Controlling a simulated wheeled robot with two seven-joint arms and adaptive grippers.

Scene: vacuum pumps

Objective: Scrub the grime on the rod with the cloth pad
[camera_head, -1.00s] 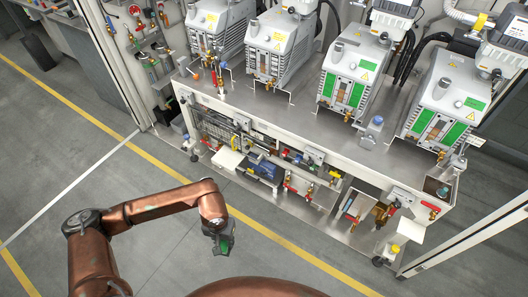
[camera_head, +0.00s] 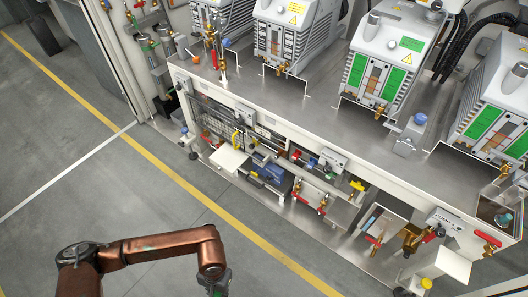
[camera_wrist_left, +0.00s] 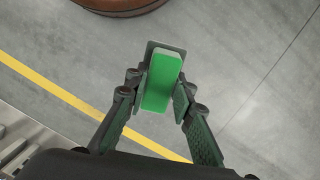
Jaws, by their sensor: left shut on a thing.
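My left gripper (camera_head: 215,285) is low in the head view, above the floor and apart from the bench. In the left wrist view, my left gripper (camera_wrist_left: 158,88) is shut on a green block-shaped pad (camera_wrist_left: 162,82) with a dark grey plate along one side. In the head view the pad is mostly hidden at the bottom of the arm. I cannot pick out a rod with grime for certain; several pipes and bars show in the bench's open lower bay. My right gripper is not in view.
A white-edged metal bench (camera_head: 275,100) carries several grey vacuum pumps (camera_head: 385,55). Its lower bay holds red-handled valves, a blue device (camera_head: 268,174) and a white plate (camera_head: 229,160) at the front. Open grey floor (camera_head: 150,205) with a yellow line lies between my arm and the bench.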

